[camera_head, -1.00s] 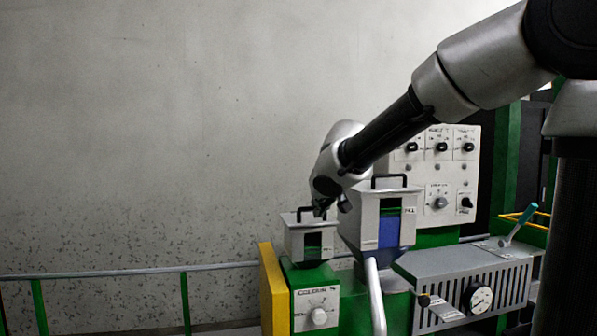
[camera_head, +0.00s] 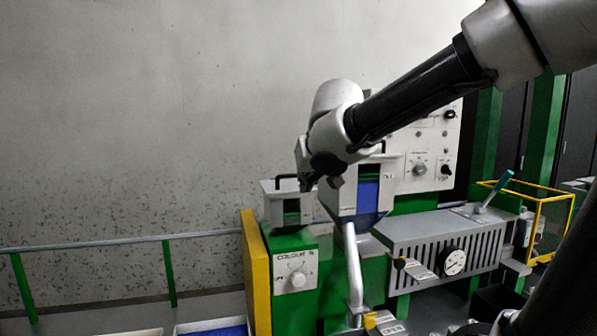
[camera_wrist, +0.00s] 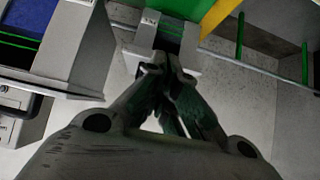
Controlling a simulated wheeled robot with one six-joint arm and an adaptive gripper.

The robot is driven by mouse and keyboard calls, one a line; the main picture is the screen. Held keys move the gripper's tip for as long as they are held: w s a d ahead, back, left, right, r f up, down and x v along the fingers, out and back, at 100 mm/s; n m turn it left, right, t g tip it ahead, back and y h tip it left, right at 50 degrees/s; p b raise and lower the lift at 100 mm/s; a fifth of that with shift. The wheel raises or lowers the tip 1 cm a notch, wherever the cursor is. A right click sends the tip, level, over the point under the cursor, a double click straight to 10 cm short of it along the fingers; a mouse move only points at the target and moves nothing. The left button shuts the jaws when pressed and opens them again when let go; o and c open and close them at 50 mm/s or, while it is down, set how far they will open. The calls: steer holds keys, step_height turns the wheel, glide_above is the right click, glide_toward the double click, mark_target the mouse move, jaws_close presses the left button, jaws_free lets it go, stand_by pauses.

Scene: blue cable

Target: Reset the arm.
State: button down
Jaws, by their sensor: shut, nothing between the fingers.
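My arm reaches in from the upper right in the head view, and its wrist hangs over the machine. My gripper (camera_head: 321,182) points down between the small grey hopper and the larger grey hopper, partly hidden by my wrist. In the wrist view my gripper (camera_wrist: 165,75) has its fingers together with nothing held. The small hopper (camera_head: 270,205) has a black handle and stands on the green body. The larger hopper (camera_head: 345,200) shows blue in its window, and its top is partly covered by my wrist.
A white panel of knobs (camera_head: 425,150) stands behind my arm. A grey slotted box (camera_head: 430,235) with a round gauge (camera_head: 453,261) and a lever (camera_head: 498,190) is at the right. A yellow plate (camera_head: 256,270) edges the machine's left. A rail (camera_head: 120,240) runs left; the wall space above is clear.

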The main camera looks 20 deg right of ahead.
steer(key=s+d+f+g, duration=0.2)
steer(key=s+d+f, duration=0.2)
steer(key=s+d, duration=0.3)
steer(key=s+d+f+g, duration=0.3)
steer(key=s+d+f, duration=0.2)
steer(key=s, duration=1.2)
steer(key=d, duration=0.2)
steer(key=shift+d+g, duration=0.3)
steer(key=shift+d, duration=0.05)
steer(key=shift+s+a, duration=0.1)
steer(key=shift+s, duration=0.05)
